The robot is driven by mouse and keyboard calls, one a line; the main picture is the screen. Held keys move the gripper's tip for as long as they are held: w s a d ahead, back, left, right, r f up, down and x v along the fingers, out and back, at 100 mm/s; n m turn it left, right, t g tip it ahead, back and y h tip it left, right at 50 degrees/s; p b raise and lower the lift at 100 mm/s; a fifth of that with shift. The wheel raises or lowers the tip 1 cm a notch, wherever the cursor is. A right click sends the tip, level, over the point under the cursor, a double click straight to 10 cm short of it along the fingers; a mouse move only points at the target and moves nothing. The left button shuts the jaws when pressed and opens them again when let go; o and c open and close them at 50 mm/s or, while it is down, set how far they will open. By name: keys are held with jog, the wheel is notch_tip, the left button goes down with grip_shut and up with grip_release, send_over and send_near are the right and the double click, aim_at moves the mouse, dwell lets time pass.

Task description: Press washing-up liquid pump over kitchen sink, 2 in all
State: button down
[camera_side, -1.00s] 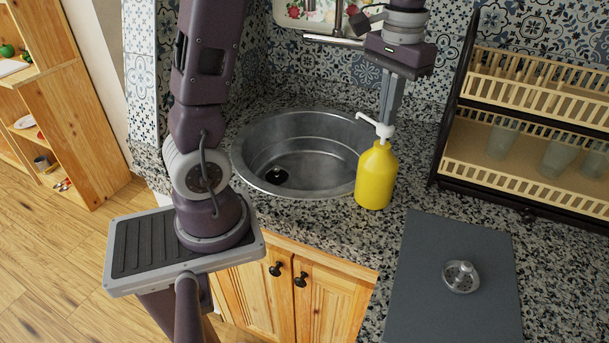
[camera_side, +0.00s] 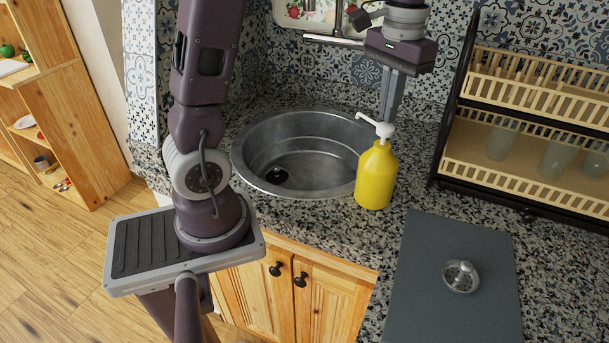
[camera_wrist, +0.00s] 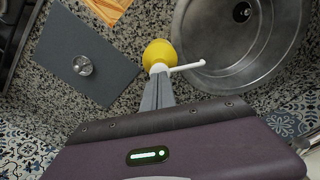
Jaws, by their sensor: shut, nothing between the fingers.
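The yellow washing-up liquid bottle (camera_side: 376,178) stands upright on the counter at the right rim of the round metal sink (camera_side: 262,180). Its white pump head (camera_side: 383,130) is on top, with the spout pointing left over the sink edge. In the wrist view the bottle (camera_wrist: 157,52) shows from above and its white spout (camera_wrist: 188,66) reaches over the sink (camera_wrist: 222,78). My gripper (camera_side: 387,119) is shut and empty, pointing down with its fingertips at the pump head. In the wrist view the fingers (camera_wrist: 157,78) end right at the pump; whether they touch it I cannot tell.
A wooden dish rack (camera_side: 540,140) with glasses stands on the right. A dark grey mat (camera_side: 425,285) with a metal strainer (camera_side: 461,276) lies at front right. A tap (camera_side: 333,40) is behind the sink. Counter around the bottle is clear.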

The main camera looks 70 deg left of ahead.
jog(key=shift+f, duration=1.15)
jog(key=shift+r, duration=1.45)
notch_tip(320, 180, up, 6)
jog(key=shift+s, duration=0.1)
